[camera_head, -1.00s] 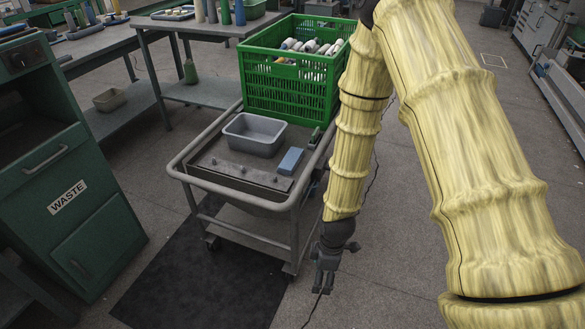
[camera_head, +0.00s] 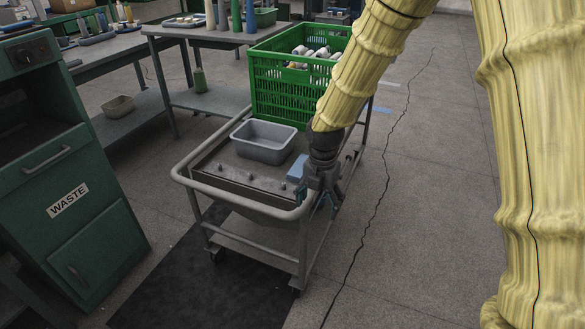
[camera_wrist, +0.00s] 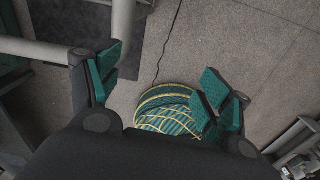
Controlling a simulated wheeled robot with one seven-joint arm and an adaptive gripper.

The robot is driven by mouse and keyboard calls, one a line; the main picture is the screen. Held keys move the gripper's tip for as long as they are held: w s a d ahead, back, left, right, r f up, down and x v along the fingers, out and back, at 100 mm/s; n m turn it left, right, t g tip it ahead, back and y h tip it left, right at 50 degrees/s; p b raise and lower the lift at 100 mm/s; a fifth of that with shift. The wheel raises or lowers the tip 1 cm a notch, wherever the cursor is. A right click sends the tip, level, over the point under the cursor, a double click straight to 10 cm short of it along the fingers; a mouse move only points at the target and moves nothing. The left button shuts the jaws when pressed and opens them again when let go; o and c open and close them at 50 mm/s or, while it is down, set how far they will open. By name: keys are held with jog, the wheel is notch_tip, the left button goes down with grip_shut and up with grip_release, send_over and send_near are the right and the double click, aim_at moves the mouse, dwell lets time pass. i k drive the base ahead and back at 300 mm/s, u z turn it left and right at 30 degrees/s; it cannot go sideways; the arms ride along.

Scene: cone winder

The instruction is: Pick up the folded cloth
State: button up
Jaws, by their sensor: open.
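The folded cloth (camera_head: 296,168) is a small blue block-like pad on the right side of the grey cart's (camera_head: 184,172) top, just right of the grey bin. My gripper partly hides it in the head view. My gripper (camera_head: 318,204) is at the cart's right front corner, in front of the cloth and a little right of it, pointing down. Its jaws are open and look empty.
A grey bin (camera_head: 264,150) stands on the cart beside the cloth. A metal plate with pegs (camera_head: 240,184) lies along the front. A tall green crate (camera_head: 282,97) of cones stands behind. A green waste cabinet (camera_head: 90,225) is at the left. The floor at right is clear.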

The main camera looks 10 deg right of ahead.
aim_at(295, 174)
jog(key=i, duration=0.9)
jog(key=z, duration=0.05)
